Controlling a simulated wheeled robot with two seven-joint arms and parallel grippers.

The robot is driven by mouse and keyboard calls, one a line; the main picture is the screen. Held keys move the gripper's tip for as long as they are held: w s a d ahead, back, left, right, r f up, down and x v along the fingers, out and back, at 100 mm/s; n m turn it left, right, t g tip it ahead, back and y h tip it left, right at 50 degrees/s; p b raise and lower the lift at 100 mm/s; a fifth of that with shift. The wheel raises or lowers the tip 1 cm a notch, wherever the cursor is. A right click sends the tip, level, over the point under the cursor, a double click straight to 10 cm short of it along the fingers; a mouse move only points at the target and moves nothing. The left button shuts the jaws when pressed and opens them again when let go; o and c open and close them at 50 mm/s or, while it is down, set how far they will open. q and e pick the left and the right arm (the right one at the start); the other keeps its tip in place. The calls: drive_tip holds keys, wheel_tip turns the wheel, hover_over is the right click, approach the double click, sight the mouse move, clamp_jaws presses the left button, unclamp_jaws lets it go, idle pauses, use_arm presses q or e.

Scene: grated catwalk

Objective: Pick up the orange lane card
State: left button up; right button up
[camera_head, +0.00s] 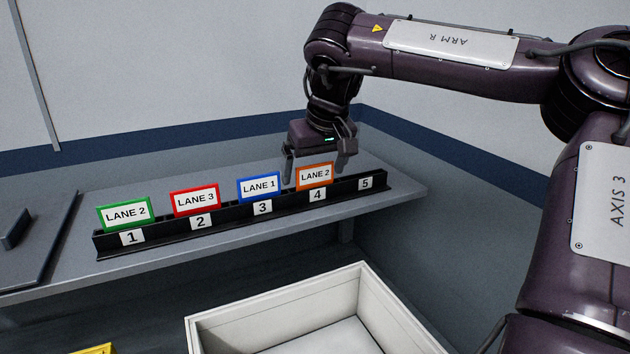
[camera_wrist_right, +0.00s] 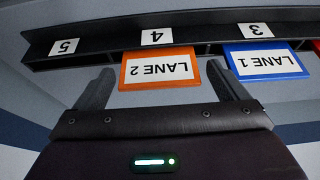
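The orange lane card (camera_head: 314,176), marked LANE 2, stands in slot 4 of the black rack (camera_head: 226,220). In the right wrist view the orange card (camera_wrist_right: 159,68) shows upside down, between and just beyond the two fingertips. My right gripper (camera_head: 317,172) is open, its fingers spread to either side of the orange card; it also shows open and empty in the right wrist view (camera_wrist_right: 165,85). One finger is close to the blue LANE 1 card (camera_head: 259,187); I cannot tell whether they touch. My left gripper is not in view.
The green LANE 2 card (camera_head: 125,214) stands at slot 1 and the red LANE 3 card (camera_head: 195,200) at slot 2. Slot 5 is empty. An open white bin (camera_head: 372,298) sits below the shelf's front edge. A wall rises behind the grey shelf (camera_head: 400,190).

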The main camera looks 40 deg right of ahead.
drive_tip(key=c, duration=0.9)
